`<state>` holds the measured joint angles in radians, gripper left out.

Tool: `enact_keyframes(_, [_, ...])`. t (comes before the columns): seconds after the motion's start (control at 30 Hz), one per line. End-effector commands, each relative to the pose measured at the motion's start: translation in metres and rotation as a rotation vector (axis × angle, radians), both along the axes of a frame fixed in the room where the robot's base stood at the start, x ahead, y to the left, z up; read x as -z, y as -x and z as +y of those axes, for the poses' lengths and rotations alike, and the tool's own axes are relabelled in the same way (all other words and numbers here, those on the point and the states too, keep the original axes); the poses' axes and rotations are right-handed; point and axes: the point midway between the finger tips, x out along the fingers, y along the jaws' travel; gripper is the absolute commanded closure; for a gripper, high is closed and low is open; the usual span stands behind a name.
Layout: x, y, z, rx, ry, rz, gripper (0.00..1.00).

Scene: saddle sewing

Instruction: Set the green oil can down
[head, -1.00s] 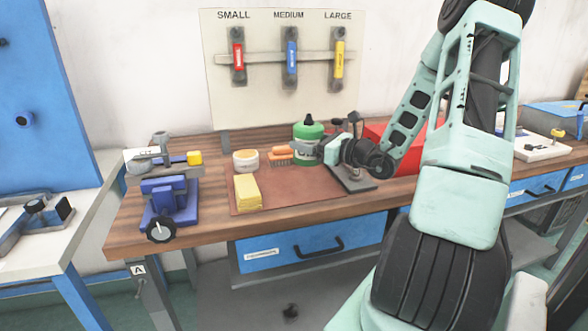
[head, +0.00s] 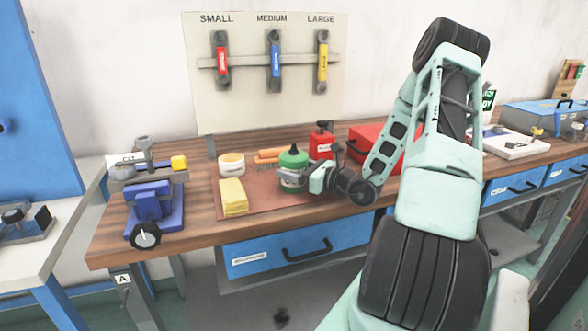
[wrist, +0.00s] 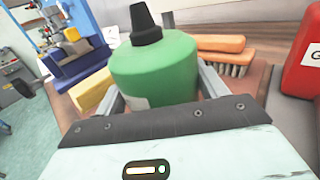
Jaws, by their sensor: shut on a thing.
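The green oil can (head: 292,160) with a black nozzle cap is upright over the brown mat (head: 262,202) on the wooden bench. My gripper (head: 300,182) is shut on it, with one finger on each side of its body. In the wrist view the green oil can (wrist: 155,65) stands between the two fingers of my gripper (wrist: 160,88). The can's base is hidden, so I cannot tell whether it touches the mat.
A yellow sponge stack (head: 233,196), a round tin (head: 231,163) and an orange-handled brush (head: 270,155) are left of the can. A red can (head: 321,142) and red box (head: 375,145) stand behind and right. A blue vise (head: 152,200) is at the bench's left end.

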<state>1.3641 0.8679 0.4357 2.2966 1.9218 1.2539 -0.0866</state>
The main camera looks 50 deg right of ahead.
Motion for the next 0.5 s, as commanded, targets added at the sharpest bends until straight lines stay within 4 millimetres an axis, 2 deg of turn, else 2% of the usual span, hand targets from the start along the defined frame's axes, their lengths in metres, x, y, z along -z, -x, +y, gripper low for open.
enact_keyframes(0.03, [0.0007,0.0000,0.0000,0.000,0.000,0.000,0.20])
enact_keyframes(0.1, [0.0004,0.0000,0.0000,0.000,0.000,0.000,0.07])
enact_keyframes(0.43, [-0.0043,0.0000,-0.0001,0.000,0.001,0.000,0.07])
enact_keyframes(0.5, [-0.0020,0.0067,-0.0017,0.002,0.000,0.001,0.07])
